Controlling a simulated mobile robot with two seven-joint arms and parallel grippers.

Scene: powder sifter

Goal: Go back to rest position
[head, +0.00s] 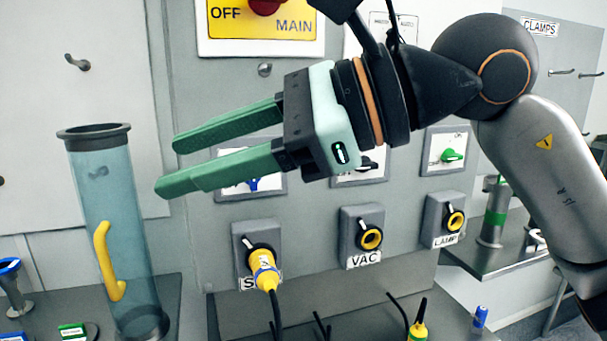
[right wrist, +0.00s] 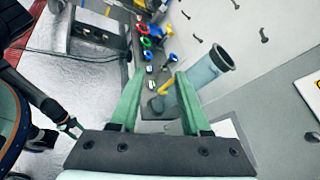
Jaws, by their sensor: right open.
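My right gripper (head: 168,167) is open and empty in the head view. It is raised in front of the wall panel, with its green fingers pointing left toward the clear cylinder. In the right wrist view its two fingers (right wrist: 156,82) stand apart with nothing held between them. My left gripper does not show in the head view. A dark gripper-like part (right wrist: 72,127) shows at the left of the right wrist view, too small to tell its state.
A clear blue cylinder (head: 112,215) with a yellow handle stands upright at left. A yellow plug (head: 265,275) sits in the left socket; the VAC (head: 370,238) and LAMP (head: 455,220) sockets look empty. A yellow plug (head: 418,331) and a blue-capped item (head: 480,318) stand below.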

